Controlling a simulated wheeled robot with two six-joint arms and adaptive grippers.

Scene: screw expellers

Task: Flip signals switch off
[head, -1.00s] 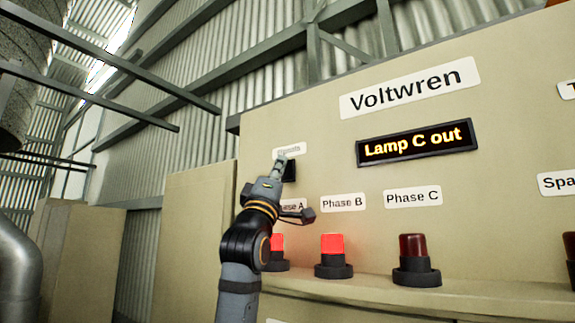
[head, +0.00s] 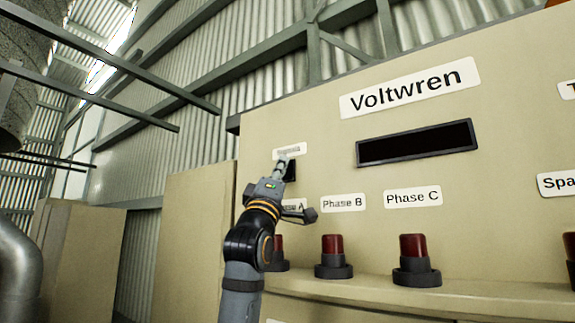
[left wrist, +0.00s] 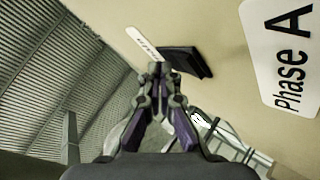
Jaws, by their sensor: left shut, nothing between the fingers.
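The signals switch (head: 291,171) is a small black unit on the beige panel, under a small white label (head: 290,150). It is partly hidden by my left gripper (head: 282,160) in the head view. In the left wrist view the black switch (left wrist: 188,61) sits just beyond the fingertips of my left gripper (left wrist: 159,68). That gripper is shut and empty, its tips at or very near the switch; I cannot tell whether they touch. The display (head: 417,143) is dark. The Phase B lamp (head: 333,247) and Phase C lamp (head: 413,249) are unlit. My right gripper is not in view.
The Phase A lamp (head: 278,252) is partly behind my left arm. The lamps stand on a ledge (head: 470,293) below the Phase labels. A Voltwren sign (head: 410,87) is above the display. A beige cabinet (head: 190,240) stands to the left.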

